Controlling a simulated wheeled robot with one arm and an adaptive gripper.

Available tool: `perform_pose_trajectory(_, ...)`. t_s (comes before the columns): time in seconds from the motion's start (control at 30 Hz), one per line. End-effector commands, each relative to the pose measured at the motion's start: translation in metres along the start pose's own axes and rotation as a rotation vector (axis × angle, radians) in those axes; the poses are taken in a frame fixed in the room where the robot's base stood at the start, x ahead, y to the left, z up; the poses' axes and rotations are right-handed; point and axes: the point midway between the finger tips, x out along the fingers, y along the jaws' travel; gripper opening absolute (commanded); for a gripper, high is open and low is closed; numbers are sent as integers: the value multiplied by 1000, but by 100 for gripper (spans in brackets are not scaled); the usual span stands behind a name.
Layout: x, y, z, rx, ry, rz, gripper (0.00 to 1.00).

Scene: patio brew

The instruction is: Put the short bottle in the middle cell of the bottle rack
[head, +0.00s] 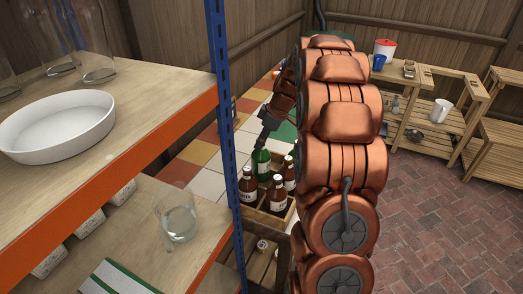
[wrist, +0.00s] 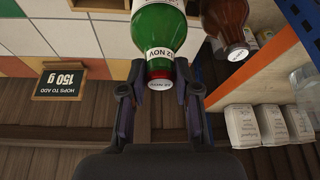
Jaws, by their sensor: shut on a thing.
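My gripper (wrist: 160,92) is shut on the neck of a green bottle (wrist: 159,30) with a white label and a neck band reading 22 NOV. In the head view the green bottle (head: 261,162) hangs upright below my gripper, by the wooden bottle rack (head: 279,222). Several brown bottles (head: 277,194) with white labels stand in the rack. One brown bottle (wrist: 229,22) also shows right of the green one in the wrist view. The green bottle's base is hidden, so I cannot tell whether it is inside a cell. The middle cell is not clear to see.
A shelf unit with a blue post (head: 229,130) stands close at the left. It holds a white dish (head: 58,126) and a glass (head: 177,215). A sign reading HOPS TO ADD (wrist: 59,80) is beyond the gripper. Wooden tables (head: 440,130) stand right; the brick floor (head: 440,210) is clear.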

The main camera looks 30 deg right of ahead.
Motion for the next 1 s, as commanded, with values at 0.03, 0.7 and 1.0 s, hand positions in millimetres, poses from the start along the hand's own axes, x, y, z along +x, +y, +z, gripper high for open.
perform_pose_trajectory(0.03,1,0,0,0,1,2,0)
perform_pose_trajectory(0.7,40,1,16,-2,1,4,0)
perform_pose_trajectory(1.0,42,1,17,-1,1,4,46)
